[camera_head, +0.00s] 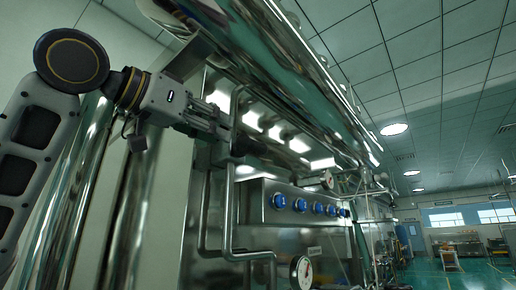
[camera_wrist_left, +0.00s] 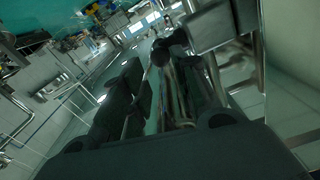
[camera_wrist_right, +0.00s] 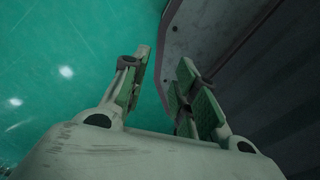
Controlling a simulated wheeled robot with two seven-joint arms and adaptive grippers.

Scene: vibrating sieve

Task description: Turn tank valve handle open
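A black lever-like part (camera_head: 246,147), perhaps the tank valve handle, sits on the steel pipework just beyond my left gripper (camera_head: 224,120) in the head view. My left gripper reaches in from the left at the pipework, its fingers pointing right. In the left wrist view the fingers of my left gripper (camera_wrist_left: 165,85) stand apart, with a dark round knob (camera_wrist_left: 160,56) showing between and beyond them. I cannot tell whether they touch it. My right gripper (camera_wrist_right: 162,72) is open and empty above the green floor in the right wrist view.
A steel panel with several blue knobs (camera_head: 301,205) and a round gauge (camera_head: 300,270) stand below the handle. A large shiny tank (camera_head: 290,70) hangs above. Vertical pipes (camera_head: 228,215) run close by. A dark grey-edged body (camera_wrist_right: 240,50) lies right of my right gripper.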

